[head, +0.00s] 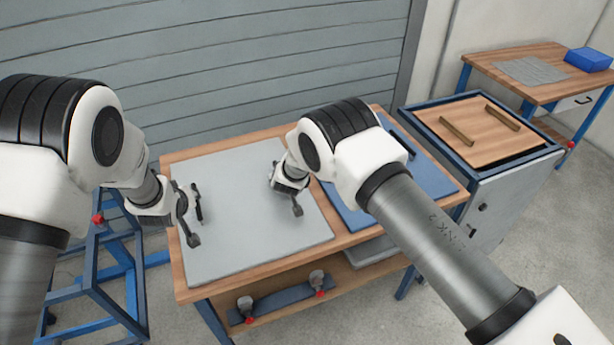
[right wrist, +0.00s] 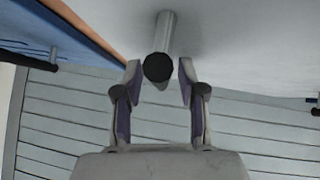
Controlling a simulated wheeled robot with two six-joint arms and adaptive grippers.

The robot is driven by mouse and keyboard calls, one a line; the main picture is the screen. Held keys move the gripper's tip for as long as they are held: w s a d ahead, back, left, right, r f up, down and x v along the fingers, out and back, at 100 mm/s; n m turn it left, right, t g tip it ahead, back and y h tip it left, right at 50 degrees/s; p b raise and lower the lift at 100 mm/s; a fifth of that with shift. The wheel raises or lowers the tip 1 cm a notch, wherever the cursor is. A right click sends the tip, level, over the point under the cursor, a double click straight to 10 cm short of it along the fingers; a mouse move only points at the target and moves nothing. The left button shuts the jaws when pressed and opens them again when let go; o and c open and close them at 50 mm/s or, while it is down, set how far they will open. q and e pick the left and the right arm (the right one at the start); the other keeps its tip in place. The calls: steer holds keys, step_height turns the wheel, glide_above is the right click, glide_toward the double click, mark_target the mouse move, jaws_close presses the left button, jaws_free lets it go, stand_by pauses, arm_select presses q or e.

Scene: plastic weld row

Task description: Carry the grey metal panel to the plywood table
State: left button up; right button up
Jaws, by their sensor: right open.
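The grey metal panel (head: 250,225) lies flat on the left part of a wood-topped bench in front of me. A small dark handle-like part (head: 198,203) shows near its left edge. My left gripper (head: 190,222) is at that edge, beside the dark part; its grip is unclear. My right gripper (head: 294,194) is over the panel's right part. In the right wrist view the right gripper (right wrist: 158,75) is open, its fingers either side of a grey bar with a black end (right wrist: 159,67). The plywood top (head: 450,112), with two wooden strips, is on a grey cabinet at right.
A blue sheet (head: 349,208) lies right of the panel, partly behind my right arm. A blue frame (head: 88,285) stands left of the bench. A wooden workbench (head: 490,62) with a blue bin (head: 588,59) is at back right. Floor shows between bench and cabinet.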

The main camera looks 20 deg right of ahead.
steer(key=shift+s+r, duration=0.15)
steer(key=shift+r, duration=0.05)
arm_select(q)
steer(key=shift+s+a+r, duration=0.1)
steer(key=shift+s+r, duration=0.15)
steer(key=shift+s, duration=0.05)
arm_select(e)
steer(key=v, duration=1.1)
steer(key=shift+s, duration=0.25)
steer(key=shift+r, duration=0.15)
